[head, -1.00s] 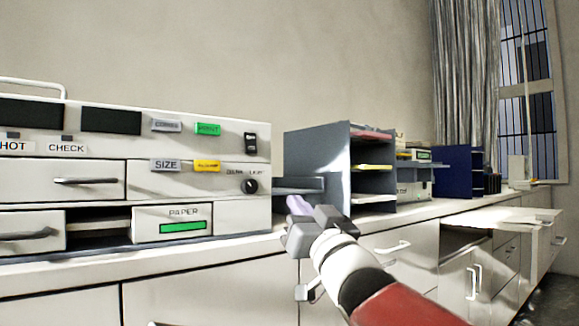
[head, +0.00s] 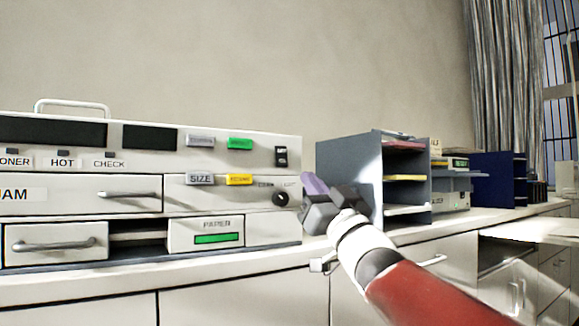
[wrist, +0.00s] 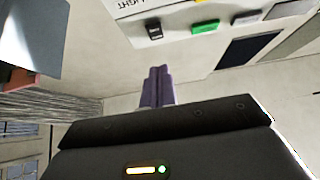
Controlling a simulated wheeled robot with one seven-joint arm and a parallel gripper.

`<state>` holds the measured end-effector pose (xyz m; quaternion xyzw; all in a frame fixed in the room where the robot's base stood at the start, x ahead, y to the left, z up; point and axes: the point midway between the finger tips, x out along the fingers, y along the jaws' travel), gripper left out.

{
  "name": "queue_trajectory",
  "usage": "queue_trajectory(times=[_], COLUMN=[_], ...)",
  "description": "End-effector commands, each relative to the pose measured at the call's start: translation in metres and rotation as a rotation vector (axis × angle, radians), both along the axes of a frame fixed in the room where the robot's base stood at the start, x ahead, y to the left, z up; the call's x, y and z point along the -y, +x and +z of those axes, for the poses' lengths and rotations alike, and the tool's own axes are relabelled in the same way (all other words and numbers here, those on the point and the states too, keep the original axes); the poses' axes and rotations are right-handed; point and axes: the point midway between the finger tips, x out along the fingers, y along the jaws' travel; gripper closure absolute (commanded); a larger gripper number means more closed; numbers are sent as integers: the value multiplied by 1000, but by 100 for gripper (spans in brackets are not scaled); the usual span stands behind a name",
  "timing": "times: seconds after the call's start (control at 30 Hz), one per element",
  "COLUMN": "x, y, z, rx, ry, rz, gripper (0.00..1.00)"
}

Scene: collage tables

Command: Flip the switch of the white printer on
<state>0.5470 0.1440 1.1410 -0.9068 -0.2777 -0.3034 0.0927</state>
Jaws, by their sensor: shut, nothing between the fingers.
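The white printer (head: 230,205) stands on the counter at the left of the head view. Its black rocker switch (head: 281,156) is at the upper right of its front, above a round black knob (head: 281,199). The switch also shows in the wrist view (wrist: 154,31), beyond the fingertips. Which way the switch is set is too small to tell. My gripper (head: 313,186) is shut and empty, its purple fingers together. In the head view it is just right of the printer's right edge, lower than the switch. In the wrist view the fingers (wrist: 157,86) appear apart from the printer.
A grey paper sorter (head: 348,180) stands right of the printer, behind my gripper. A blue file holder (head: 497,180) is further right. Green (head: 240,143) and yellow (head: 239,180) buttons sit left of the switch. Drawer handles (head: 130,194) stick out from the printer's front.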

Motion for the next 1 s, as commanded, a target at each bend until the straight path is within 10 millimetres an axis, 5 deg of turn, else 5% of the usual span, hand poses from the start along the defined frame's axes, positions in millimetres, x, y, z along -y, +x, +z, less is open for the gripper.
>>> queue_trajectory(times=[0.23,0.4,1.0], x=[-25,-39,-47], y=[37,58,70], z=[35,30,25], rx=[-2,-3,5], ry=[1,1,3], rz=[1,2,0], gripper=[100,100,100])
